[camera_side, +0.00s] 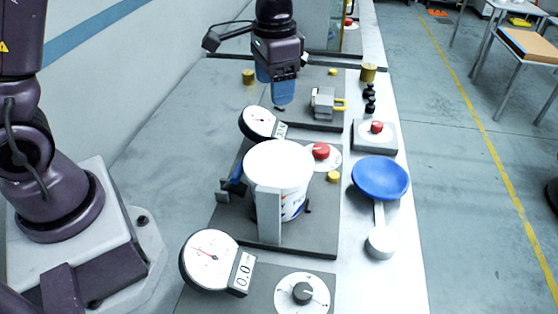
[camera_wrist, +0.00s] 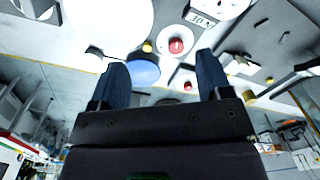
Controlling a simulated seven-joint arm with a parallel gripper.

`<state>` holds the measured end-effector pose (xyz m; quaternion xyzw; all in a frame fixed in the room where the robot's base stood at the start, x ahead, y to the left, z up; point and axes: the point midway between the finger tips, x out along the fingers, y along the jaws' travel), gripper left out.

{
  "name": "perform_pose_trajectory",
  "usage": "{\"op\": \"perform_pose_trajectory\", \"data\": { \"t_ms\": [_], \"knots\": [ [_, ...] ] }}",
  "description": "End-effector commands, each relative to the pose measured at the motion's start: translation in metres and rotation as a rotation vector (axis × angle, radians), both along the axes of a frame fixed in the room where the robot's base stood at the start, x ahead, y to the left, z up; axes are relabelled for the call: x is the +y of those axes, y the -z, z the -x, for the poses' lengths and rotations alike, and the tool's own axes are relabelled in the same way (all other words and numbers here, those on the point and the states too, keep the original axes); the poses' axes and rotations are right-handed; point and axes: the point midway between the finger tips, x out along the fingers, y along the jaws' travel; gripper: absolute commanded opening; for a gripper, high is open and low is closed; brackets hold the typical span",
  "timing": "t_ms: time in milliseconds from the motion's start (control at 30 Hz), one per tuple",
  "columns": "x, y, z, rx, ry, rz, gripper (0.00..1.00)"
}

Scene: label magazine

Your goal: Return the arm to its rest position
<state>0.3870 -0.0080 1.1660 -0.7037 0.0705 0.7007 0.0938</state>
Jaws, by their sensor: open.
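My gripper (camera_side: 284,92) hangs in the air above the far part of the bench, pointing down, with nothing between its fingers that I can see. In the wrist view its two blue fingers stand wide apart (camera_wrist: 160,82). Below and nearer the side camera, a white tub (camera_side: 278,165) stands upright in a grey fixture (camera_side: 268,215), apart from the gripper. A blue dish (camera_side: 380,178) on a pale stand is to the right; it also shows between the fingers in the wrist view (camera_wrist: 143,72).
Dial gauges (camera_side: 210,260) (camera_side: 259,122) stand at the near left and behind the tub. A red button (camera_side: 321,151), another red button (camera_side: 377,127), a black knob (camera_side: 303,291) and a padlock-like block (camera_side: 325,103) are on the bench. The left bench surface (camera_side: 180,135) is clear.

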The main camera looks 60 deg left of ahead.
Motion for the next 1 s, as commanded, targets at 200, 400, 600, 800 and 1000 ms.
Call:
{"op": "perform_pose_trajectory", "data": {
  "t_ms": [200, 400, 600, 800, 1000],
  "knots": [
    [0.006, -0.053, 0.076, -0.122, -0.125, -0.001, 0.71],
    [0.008, -0.077, 0.141, -0.25, -0.208, 0.032, 0.71],
    [0.009, -0.09, 0.182, -0.38, -0.232, 0.073, 0.71],
    [0.008, -0.107, 0.191, -0.477, -0.225, 0.09, 0.71],
    [0.007, -0.109, 0.191, -0.486, -0.22, 0.091, 0.71]
  ]
}}
